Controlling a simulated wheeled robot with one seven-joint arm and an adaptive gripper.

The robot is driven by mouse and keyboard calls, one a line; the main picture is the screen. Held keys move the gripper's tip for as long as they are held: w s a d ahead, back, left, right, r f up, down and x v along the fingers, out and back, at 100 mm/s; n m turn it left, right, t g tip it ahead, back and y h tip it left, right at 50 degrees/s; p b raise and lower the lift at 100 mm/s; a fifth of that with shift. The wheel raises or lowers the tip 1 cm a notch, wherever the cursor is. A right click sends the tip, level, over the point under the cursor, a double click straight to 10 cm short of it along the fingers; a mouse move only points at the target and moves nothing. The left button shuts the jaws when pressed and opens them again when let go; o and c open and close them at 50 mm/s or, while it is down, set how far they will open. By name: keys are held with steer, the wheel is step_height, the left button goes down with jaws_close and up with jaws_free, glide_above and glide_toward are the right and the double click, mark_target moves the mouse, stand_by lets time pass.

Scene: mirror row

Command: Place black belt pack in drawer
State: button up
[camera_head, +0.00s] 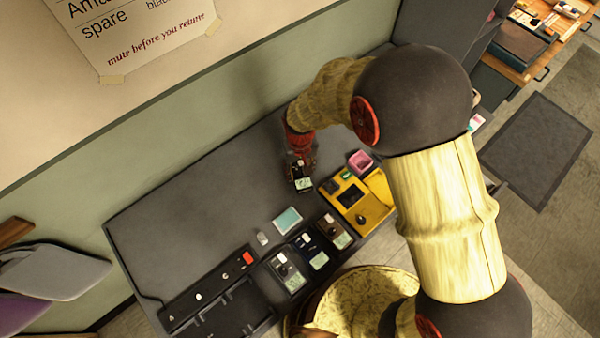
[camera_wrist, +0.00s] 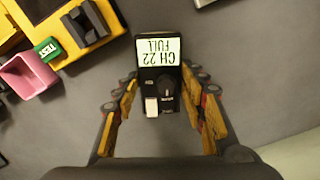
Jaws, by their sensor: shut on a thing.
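A black belt pack (camera_wrist: 167,92) with a white label reading "CH 22 FULL" is between the fingers of my gripper (camera_wrist: 160,82) in the wrist view. The gripper is shut on it, with a finger at each side. In the head view my gripper (camera_head: 300,158) points down over the grey table, with the belt pack (camera_head: 303,184) under it. I cannot tell whether the pack touches the table. Other dark packs with pale labels (camera_head: 287,272) stand at the table's front.
A yellow tray (camera_head: 347,207) and a pink cup (camera_head: 360,160) stand right of the gripper. A black charger strip (camera_head: 215,290) lies at the front left. The table's (camera_head: 190,215) left middle is clear. A wall with a notice (camera_head: 140,40) rises behind.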

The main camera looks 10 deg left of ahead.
steer(key=s+d+r, duration=0.1)
steer(key=r, duration=0.1)
steer(key=s+d+r+p, duration=0.1)
steer(key=d+r, duration=0.1)
steer(key=r, duration=0.1)
steer(key=s+d+r, duration=0.1)
steer(key=r, duration=0.1)
steer(key=shift+s+d+r+p, duration=0.15)
steer(key=shift+s+d+p, duration=0.1)
steer(key=shift+p, duration=0.1)
steer(key=s+d+r+p, duration=0.1)
steer(key=s+d+r, duration=0.2)
steer(key=s+d, duration=0.2)
steer(key=shift+d, duration=0.8)
